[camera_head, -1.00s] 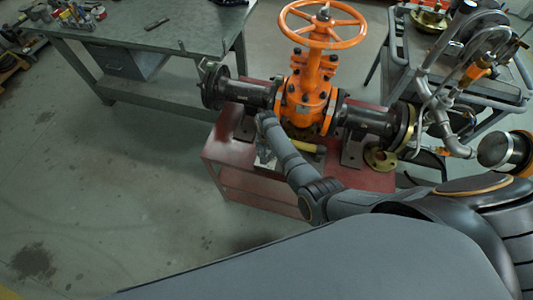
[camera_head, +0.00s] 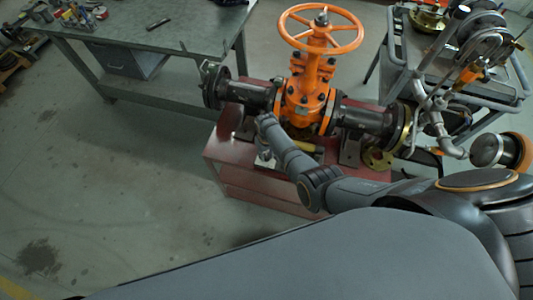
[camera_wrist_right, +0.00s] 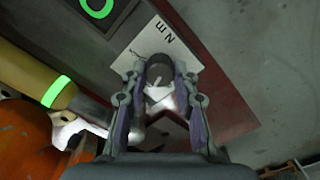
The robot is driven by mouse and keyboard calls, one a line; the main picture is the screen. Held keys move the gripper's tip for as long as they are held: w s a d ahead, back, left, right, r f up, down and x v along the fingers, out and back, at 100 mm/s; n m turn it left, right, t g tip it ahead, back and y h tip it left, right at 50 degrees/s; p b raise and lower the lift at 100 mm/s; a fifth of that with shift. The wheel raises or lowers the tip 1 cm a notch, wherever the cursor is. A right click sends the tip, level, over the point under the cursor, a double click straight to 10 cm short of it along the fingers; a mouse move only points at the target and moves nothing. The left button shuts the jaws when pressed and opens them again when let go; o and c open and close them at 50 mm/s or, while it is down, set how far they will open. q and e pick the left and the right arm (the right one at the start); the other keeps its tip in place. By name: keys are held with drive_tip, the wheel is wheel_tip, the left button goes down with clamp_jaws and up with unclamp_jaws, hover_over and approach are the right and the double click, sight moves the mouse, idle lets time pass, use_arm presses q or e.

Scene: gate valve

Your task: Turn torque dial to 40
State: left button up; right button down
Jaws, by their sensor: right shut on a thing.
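My right gripper (camera_wrist_right: 160,74) is shut on a dark rounded knob, which I take to be the torque dial (camera_wrist_right: 158,66), over a white plate (camera_wrist_right: 150,45) with black letters on the red bench. The dial's setting cannot be read. A yellow-handled tool (camera_wrist_right: 30,72) with a glowing green ring lies left of the gripper in the wrist view. The yellow handle (camera_head: 305,146) also shows in the head view, in front of the orange gate valve (camera_head: 308,92). In the head view my right wrist and gripper (camera_head: 264,153) are small and partly hidden. My left gripper is not in view.
The red bench (camera_head: 235,160) carries the valve with dark flanged pipes on both sides. An orange handwheel (camera_head: 345,38) tops it. A grey trolley (camera_head: 396,78) with pipework stands at right, a workbench (camera_head: 200,28) at back left. The floor at left is clear.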

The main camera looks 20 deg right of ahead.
sight(267, 155)
idle(0.4)
drive_tip(key=c, duration=1)
unclamp_jaws()
wheel_tip(267, 155, up, 12)
